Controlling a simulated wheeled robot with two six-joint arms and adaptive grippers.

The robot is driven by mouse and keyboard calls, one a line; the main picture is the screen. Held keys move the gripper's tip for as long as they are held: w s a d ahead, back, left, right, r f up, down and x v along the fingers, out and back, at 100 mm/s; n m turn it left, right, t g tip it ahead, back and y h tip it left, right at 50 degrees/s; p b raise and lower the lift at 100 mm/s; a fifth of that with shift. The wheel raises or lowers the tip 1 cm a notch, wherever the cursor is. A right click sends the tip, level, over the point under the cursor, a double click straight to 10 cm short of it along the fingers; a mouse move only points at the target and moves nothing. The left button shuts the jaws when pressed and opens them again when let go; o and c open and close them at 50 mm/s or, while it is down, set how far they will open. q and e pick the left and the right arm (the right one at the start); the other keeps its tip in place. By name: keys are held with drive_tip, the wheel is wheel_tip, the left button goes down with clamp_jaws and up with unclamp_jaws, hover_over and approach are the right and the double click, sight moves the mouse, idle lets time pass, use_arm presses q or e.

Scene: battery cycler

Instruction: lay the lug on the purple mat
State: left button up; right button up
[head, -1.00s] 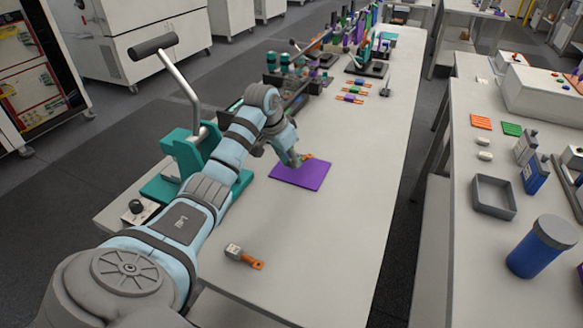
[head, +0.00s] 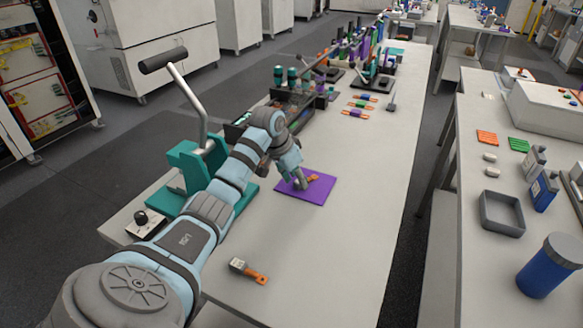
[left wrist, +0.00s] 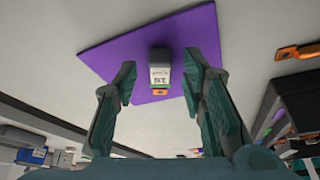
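The purple mat (head: 322,192) lies flat on the long table. A lug with an orange tab (head: 313,179) is at the mat. My left gripper (head: 299,183) is low over the mat. In the left wrist view its fingers (left wrist: 160,88) stand apart on either side of the lug, with a gap on both sides. My right gripper is not in view.
Another grey-and-orange lug (head: 248,270) lies on the near table. A teal lever press (head: 192,170) stands left of the mat. Several coloured strips (head: 358,106) lie farther back. A grey tray (head: 502,213) sits on the right-hand table. The table right of the mat is clear.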

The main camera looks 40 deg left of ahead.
use_arm(q)
drive_tip(key=b+v, duration=0.1)
drive_tip(key=v, duration=1)
drive_tip(key=shift+b, duration=0.35)
drive_tip(key=shift+r, duration=0.1)
